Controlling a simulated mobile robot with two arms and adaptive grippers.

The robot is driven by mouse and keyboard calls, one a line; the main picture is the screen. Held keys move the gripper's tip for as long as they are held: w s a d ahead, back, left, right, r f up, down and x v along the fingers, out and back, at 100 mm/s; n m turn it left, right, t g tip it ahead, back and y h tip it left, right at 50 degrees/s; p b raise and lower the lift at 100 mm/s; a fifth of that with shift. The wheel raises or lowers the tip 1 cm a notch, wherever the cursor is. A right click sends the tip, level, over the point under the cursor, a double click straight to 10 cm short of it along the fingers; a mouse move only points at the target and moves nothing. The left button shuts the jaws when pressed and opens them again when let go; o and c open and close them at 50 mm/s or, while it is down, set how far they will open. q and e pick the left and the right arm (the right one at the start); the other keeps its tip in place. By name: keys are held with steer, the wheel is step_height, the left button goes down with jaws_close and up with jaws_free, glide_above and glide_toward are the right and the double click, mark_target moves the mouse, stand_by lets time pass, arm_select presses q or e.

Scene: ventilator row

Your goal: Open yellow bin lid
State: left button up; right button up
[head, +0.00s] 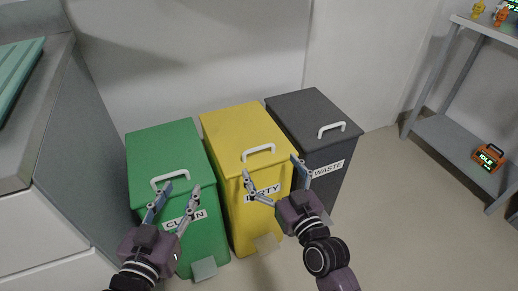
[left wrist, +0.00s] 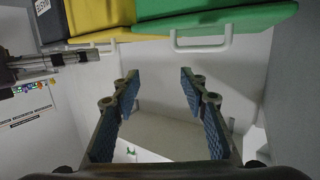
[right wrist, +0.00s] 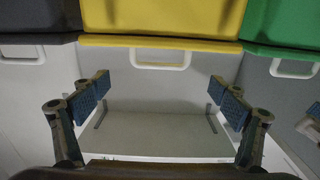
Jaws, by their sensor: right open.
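The yellow bin (head: 235,130) stands between the green and grey bins, with its lid shut and a white handle (head: 258,152) at the lid's front. Its front label is partly hidden by my right gripper. My right gripper (head: 272,175) is open and empty in front of the yellow bin, just below the handle in the head view. In the right wrist view the yellow lid's handle (right wrist: 160,65) lies beyond the fingers, apart from them. My left gripper (head: 180,192) is open and empty in front of the green bin, near its handle (head: 170,180).
The green bin (head: 165,145) labelled clean stands left and the grey bin (head: 305,110) labelled waste stands right, both lids shut. A counter (head: 35,110) borders the left. A grey shelf (head: 455,140) stands at the right. The floor at right is clear.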

mark_target(259, 148)
steer(key=b+x, duration=0.2)
steer(key=x, duration=0.5)
steer(key=shift+f, duration=0.1)
steer(key=shift+w+a, duration=0.1)
steer(key=shift+w, duration=0.2)
arm_select(q)
step_height(259, 148, up, 10)
steer(key=d+t+h, duration=0.1)
steer(key=t, duration=0.4)
steer(key=shift+d+h, duration=0.15)
steer(key=shift+h, duration=0.15)
